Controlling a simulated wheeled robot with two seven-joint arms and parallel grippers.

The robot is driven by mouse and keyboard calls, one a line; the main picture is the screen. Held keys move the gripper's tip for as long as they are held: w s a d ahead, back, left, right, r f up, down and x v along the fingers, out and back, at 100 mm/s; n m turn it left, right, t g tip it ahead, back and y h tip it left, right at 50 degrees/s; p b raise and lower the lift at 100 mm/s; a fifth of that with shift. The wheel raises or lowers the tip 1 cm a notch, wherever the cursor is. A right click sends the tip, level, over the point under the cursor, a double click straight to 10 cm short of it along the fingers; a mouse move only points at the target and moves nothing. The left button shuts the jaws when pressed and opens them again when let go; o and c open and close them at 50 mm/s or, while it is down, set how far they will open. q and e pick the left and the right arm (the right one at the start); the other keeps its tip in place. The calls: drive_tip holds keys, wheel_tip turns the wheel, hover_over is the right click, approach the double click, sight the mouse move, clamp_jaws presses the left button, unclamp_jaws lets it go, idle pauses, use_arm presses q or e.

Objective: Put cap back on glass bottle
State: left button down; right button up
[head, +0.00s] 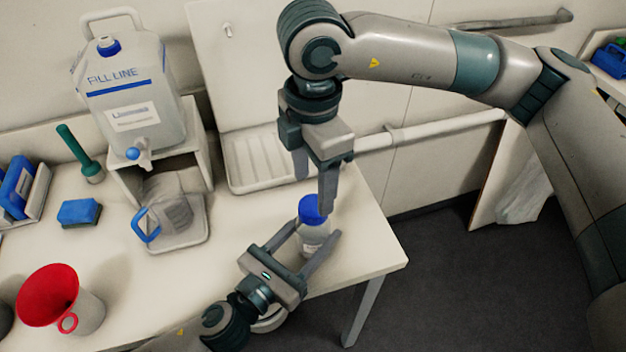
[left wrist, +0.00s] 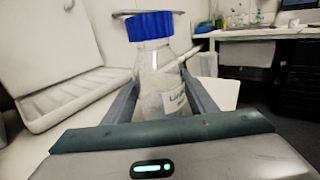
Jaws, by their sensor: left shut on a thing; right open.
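The clear glass bottle (head: 314,240) stands upright near the right end of the table, with a white label on its side. The blue cap (head: 311,210) sits on top of its neck; both the cap (left wrist: 150,26) and bottle (left wrist: 160,78) show in the left wrist view. Whether the cap is screwed tight cannot be told. My left gripper (head: 315,236) is shut on the bottle's body, one finger on each side. My right gripper (head: 314,192) points down, open and empty, just above and behind the cap, with one finger close to it.
A white drying tray (head: 262,165) lies behind. A red funnel (head: 45,296) and blue sponge (head: 79,212) are farther left. The table's right edge is close to the bottle.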

drive_tip(key=n, duration=0.6)
drive_tip(key=shift+r, duration=0.15)
drive_tip(key=n, duration=0.6)
drive_tip(key=shift+r, duration=0.15)
drive_tip(key=n, duration=0.7)
drive_tip(key=shift+r+n, duration=0.15)
drive_tip(key=shift+n, duration=0.25)
drive_tip(key=n, duration=0.6)
drive_tip(key=shift+r, duration=0.15)
drive_tip(key=n, duration=0.7)
drive_tip(key=shift+r, duration=0.2)
drive_tip(key=n, duration=0.6)
drive_tip(key=shift+r, duration=0.15)
drive_tip(key=n, duration=0.6)
drive_tip(key=shift+r, duration=0.15)
drive_tip(key=n, duration=0.7)
drive_tip(key=shift+r, duration=0.15)
